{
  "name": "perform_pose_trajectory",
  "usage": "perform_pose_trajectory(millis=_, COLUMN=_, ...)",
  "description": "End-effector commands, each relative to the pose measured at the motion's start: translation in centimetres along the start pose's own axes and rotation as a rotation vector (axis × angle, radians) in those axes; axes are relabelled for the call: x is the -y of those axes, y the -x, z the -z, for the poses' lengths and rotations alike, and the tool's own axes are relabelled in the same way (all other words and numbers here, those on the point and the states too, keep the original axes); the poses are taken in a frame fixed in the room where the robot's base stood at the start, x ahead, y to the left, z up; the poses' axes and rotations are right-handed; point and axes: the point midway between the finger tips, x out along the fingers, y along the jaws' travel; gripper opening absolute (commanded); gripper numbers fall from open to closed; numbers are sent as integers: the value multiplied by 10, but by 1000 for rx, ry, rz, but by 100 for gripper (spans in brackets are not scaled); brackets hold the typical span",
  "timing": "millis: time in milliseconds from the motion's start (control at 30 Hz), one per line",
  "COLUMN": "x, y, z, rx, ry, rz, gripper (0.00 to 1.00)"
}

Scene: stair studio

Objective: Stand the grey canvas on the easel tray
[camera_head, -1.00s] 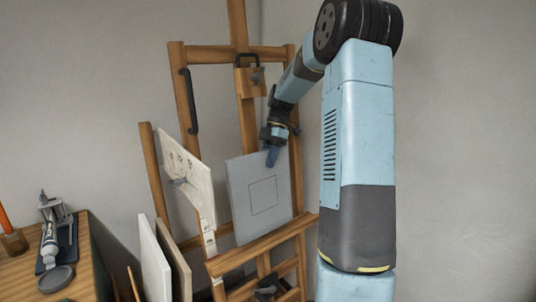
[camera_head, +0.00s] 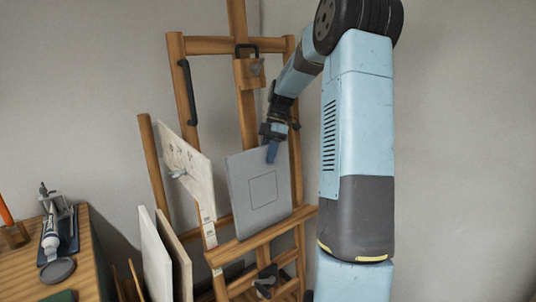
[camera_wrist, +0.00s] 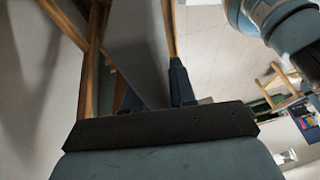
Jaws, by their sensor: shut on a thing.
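The grey canvas (camera_head: 262,188), with a thin square outline on its face, is upright and leans back slightly at the wooden easel (camera_head: 246,110). My gripper (camera_head: 272,152) is shut on its top edge. The canvas's lower edge is at the easel tray (camera_head: 262,238); I cannot tell whether it rests on the tray or hangs just above it. In the wrist view the canvas (camera_wrist: 138,55) shows edge-on between the dark blue fingers (camera_wrist: 157,88). The far side of the canvas is hidden.
A pale board (camera_head: 187,172) with small marks stands left of the easel. White panels (camera_head: 154,255) lean below it. The wall behind is bare.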

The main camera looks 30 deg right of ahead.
Motion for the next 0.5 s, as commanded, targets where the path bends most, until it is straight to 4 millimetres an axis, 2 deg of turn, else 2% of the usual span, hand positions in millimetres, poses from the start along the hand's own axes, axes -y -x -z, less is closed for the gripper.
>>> perform_pose_trajectory(millis=267, x=0, y=-4, z=-2, rx=-1, ry=-1, rz=1, gripper=0)
perform_pose_trajectory(millis=300, x=0, y=-4, z=-2, rx=0, ry=-1, rz=0, gripper=27)
perform_pose_trajectory(millis=500, x=0, y=-4, z=-2, rx=0, ry=-1, rz=-1, gripper=47)
